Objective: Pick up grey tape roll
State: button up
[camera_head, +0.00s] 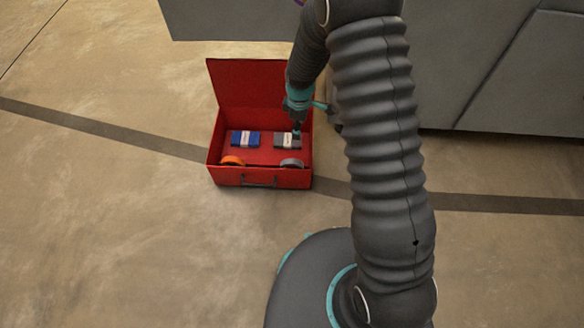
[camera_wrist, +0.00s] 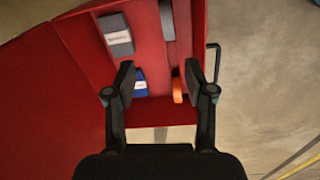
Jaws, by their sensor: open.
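The grey tape roll (camera_head: 291,163) stands in the front right of an open red toolbox (camera_head: 245,178). In the wrist view the grey tape roll (camera_wrist: 167,20) shows at the top edge, partly cut off, ahead of the fingers. My gripper (camera_head: 297,128) is over the right part of the box in the head view. In the wrist view my gripper (camera_wrist: 159,82) is open, with nothing held. The fingers frame part of the box floor. I cannot tell their exact height above it.
An orange tape roll (camera_head: 233,160) is at the front left of the box. A blue pack (camera_head: 245,138) and a grey pack (camera_head: 284,140) lie behind the rolls. The raised lid (camera_head: 246,82) stands at the back. A grey machine (camera_head: 490,70) is at the right; floor on the left is clear.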

jog(key=n, duration=0.2)
send_near(292, 161)
jog(key=shift+g, duration=0.3)
jog(key=f, duration=0.3)
jog(key=f+b, duration=0.1)
jog(key=f, duration=0.1)
jog(key=shift+w+d+f, duration=0.1)
jog(key=shift+w, duration=0.15)
jog(key=shift+f, duration=2.95)
grip_shut()
